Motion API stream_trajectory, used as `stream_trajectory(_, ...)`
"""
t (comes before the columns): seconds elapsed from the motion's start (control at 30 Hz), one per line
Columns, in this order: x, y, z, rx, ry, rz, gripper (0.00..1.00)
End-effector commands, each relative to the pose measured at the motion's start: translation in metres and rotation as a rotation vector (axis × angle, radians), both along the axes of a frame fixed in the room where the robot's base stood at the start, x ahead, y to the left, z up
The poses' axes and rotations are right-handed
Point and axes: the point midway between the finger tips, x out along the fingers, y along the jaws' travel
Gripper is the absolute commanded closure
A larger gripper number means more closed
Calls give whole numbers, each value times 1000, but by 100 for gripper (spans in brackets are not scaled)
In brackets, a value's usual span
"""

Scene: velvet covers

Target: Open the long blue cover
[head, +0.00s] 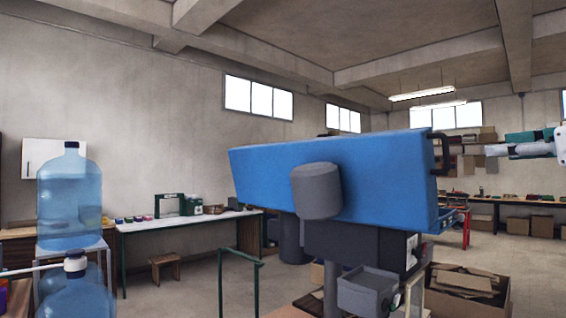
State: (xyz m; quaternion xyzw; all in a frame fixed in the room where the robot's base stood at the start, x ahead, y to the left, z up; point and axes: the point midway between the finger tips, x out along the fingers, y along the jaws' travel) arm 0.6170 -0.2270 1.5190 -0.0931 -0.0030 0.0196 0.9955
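The long blue cover (265,175) fills the middle of the head view, above a dark grey machine body (345,245). A black handle (444,153) sticks out from its right end. My gripper (490,150) comes in from the right edge, at about the height of the handle. In the picture a gap separates it from the handle, and I see nothing held. Its fingers are too small to tell open from shut.
A grey box (367,292) juts out below the machine. An open cardboard box (467,290) is at lower right. Blue water bottles (70,200) stand at left. A green rail (240,257) rises in front. A workbench (185,223) lines the back wall.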

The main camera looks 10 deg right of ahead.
Motion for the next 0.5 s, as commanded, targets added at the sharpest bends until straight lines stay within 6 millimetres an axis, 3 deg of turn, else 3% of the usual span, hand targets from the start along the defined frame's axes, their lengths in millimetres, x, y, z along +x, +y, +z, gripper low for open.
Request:
stream_trajectory(0.17, 22, 1, -1, 0, 4, 2, 69)
stream_trajectory(0.5, 89, 5, -1, -2, 5, 3, 69)
